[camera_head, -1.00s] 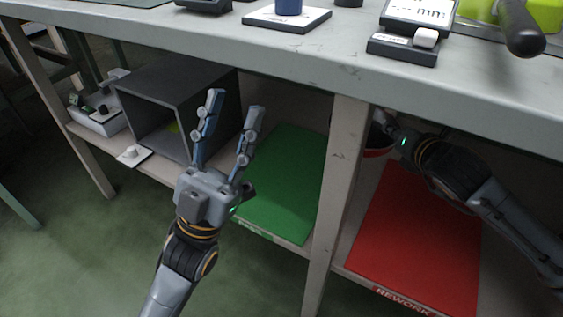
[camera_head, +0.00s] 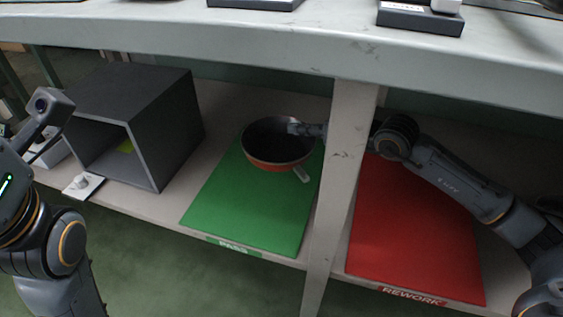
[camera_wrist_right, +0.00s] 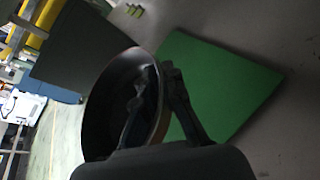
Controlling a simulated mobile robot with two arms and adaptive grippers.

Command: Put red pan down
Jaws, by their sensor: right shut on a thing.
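The red pan (camera_head: 262,157), orange-red outside and dark inside, is over the far part of the green PASS mat (camera_head: 245,215). I cannot tell whether its base touches the mat. My right gripper (camera_head: 300,129) reaches from behind the shelf post and is shut on the pan at its right side. In the right wrist view the gripper (camera_wrist_right: 155,85) overlaps the near side of the pan (camera_wrist_right: 100,110), with the green mat (camera_wrist_right: 220,85) beside it. A pale grey piece shows at the pan's front right; I cannot tell what it is. My left gripper (camera_head: 45,110) is partly in view at the left edge, its fingers unclear.
A dark grey open box (camera_head: 160,115) stands left of the green mat, with a small white switch plate (camera_head: 82,186) before it. A post (camera_head: 340,180) divides the shelf. The tabletop (camera_head: 200,45) hangs above.

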